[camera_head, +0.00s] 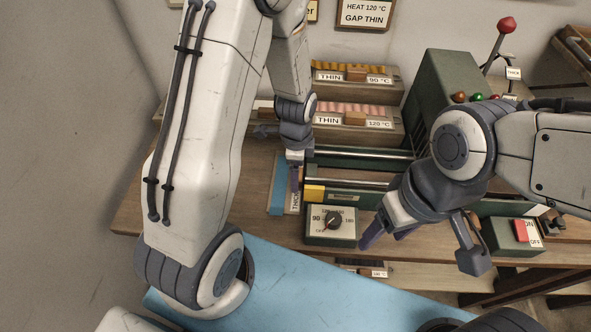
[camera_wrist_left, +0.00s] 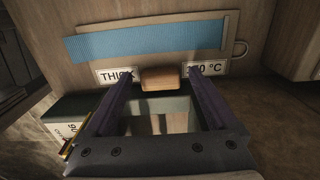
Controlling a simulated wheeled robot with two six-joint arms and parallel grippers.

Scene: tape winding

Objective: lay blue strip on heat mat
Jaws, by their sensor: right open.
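The blue strip (camera_head: 277,187) shows in the head view beside my left gripper (camera_head: 295,180). In the left wrist view the blue strip (camera_wrist_left: 150,40) lies along a board with labels reading THICK and a partly covered °C figure. A wooden handle (camera_wrist_left: 162,78) below the strip is between the open fingers of my left gripper (camera_wrist_left: 163,85), with gaps at its sides. My right gripper (camera_head: 422,248) is open and empty, in front of the green machine. A large light blue flat surface (camera_head: 300,295) fills the lower edge; I cannot tell if it is the heat mat.
A dial box (camera_head: 331,225) and a red ON/OFF switch box (camera_head: 515,236) stand at the bench front. Two racks hold an orange strip (camera_head: 340,67) and a pink strip (camera_head: 345,108). A green cabinet (camera_head: 440,85) and red-knobbed lever (camera_head: 506,25) stand behind.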

